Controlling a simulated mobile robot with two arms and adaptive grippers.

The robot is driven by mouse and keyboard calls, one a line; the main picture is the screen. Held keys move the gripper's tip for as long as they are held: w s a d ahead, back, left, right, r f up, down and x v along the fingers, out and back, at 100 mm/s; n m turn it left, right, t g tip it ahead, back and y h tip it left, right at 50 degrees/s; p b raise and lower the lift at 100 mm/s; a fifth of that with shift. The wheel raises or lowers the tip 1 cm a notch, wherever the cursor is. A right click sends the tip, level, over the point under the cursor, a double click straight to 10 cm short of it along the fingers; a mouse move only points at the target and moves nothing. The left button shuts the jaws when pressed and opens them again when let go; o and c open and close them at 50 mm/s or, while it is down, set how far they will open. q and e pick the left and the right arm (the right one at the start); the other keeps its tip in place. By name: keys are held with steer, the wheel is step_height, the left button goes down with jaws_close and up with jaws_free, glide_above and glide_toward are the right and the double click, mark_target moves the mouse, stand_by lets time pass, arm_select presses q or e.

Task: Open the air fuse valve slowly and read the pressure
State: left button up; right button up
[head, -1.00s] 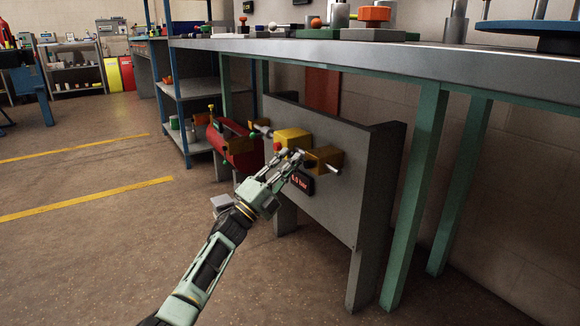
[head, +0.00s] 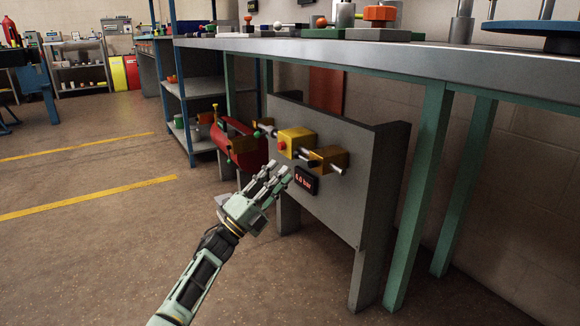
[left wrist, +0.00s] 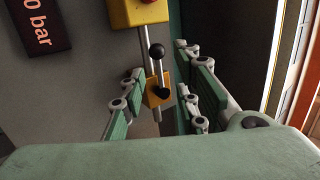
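A wall-like grey panel (head: 350,205) under the bench carries a yellow box (head: 296,140) with an orange-red button. To its right is a smaller gold valve block (head: 332,157) on a pipe. A dark pressure display (head: 305,180) below it appears to read 6.0 bar in red. My left gripper (head: 277,178) is open and empty, in front of the panel, lower left of the block. In the left wrist view the block (left wrist: 151,96), with a black ball-ended lever (left wrist: 157,70), appears between the spread fingers (left wrist: 160,100); the display (left wrist: 36,27) is partly cut off. My right gripper is out of view.
A red tank (head: 243,145) stands left of the panel. The bench top (head: 380,50) overhangs it, with green legs (head: 420,190) at right. A blue-framed shelf (head: 192,88) stands behind. The floor (head: 110,225) at left is clear.

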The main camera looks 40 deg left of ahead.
arm_select(q)
steer(key=v, duration=0.6)
steer(key=shift+r, duration=0.1)
stand_by(0.3)
